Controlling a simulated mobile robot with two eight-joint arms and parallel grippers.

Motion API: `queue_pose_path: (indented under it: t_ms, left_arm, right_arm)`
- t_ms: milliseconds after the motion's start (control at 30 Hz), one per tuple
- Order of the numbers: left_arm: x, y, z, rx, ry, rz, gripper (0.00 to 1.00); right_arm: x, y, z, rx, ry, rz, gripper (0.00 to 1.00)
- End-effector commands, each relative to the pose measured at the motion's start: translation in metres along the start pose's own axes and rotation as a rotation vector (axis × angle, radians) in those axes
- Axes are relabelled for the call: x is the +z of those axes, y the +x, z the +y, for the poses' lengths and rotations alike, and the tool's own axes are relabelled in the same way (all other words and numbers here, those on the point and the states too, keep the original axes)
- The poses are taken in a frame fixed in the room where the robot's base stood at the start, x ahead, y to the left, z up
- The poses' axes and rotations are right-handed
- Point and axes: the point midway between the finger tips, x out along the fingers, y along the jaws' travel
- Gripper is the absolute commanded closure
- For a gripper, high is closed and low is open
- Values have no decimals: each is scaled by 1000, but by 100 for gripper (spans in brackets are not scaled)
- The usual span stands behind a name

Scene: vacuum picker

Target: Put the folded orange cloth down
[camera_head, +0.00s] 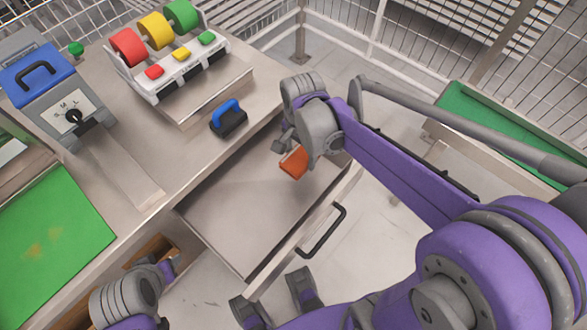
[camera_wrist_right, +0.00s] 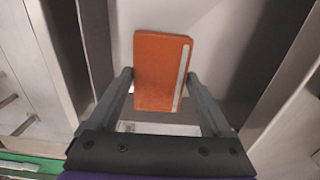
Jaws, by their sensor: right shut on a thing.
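The folded orange cloth (camera_head: 294,162) is a small flat block with a pale stripe along one side, plain in the right wrist view (camera_wrist_right: 160,70). My right gripper (camera_wrist_right: 160,76) is shut on it, one finger on each side. The cloth is held over the far right part of an open metal drawer (camera_head: 230,200); I cannot tell whether it touches the drawer floor. In the head view my right wrist partly hides the fingers. My left gripper (camera_head: 168,268) is at the lower left, below the counter edge, and its fingers are unclear.
The drawer has a black handle (camera_head: 325,230) and looks otherwise empty. A blue-handled black tool (camera_head: 228,118) stands on the counter near the drawer. A green-topped table (camera_head: 500,130) is at right.

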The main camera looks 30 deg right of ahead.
Motion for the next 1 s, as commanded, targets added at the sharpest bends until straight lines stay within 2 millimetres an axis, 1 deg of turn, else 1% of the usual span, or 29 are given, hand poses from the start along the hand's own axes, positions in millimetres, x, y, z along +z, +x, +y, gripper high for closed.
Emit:
queue_pose_path:
  t_ms: [33, 100, 200, 367, 500, 600, 667, 900, 1000]
  left_arm:
    - [2, 2, 0, 0, 0, -1, 50]
    - [3, 4, 0, 0, 0, -2, 50]
    - [4, 6, 0, 0, 0, -2, 50]
    - [5, 8, 0, 0, 0, -3, 50]
    - [7, 12, 0, 0, 0, -4, 50]
    - [8, 14, 0, 0, 0, -5, 50]
    - [9, 14, 0, 0, 0, -5, 50]
    - [8, 14, 0, 0, 0, -5, 50]
    - [10, 16, 0, 0, 0, -6, 50]
  right_arm:
    - [0, 10, 0, 0, 6, 0, 97]
    - [0, 24, 0, -1, 7, 0, 97]
    - [0, 41, 0, -1, 6, 0, 97]
    - [0, 56, 0, -1, 5, 1, 97]
    - [0, 76, 0, 0, 4, 0, 97]
    - [0, 88, 0, -1, 4, 1, 97]
    - [0, 91, 0, -1, 4, 1, 97]
    - [0, 91, 0, -1, 3, 1, 97]
    - [0, 94, 0, 0, 3, 0, 97]
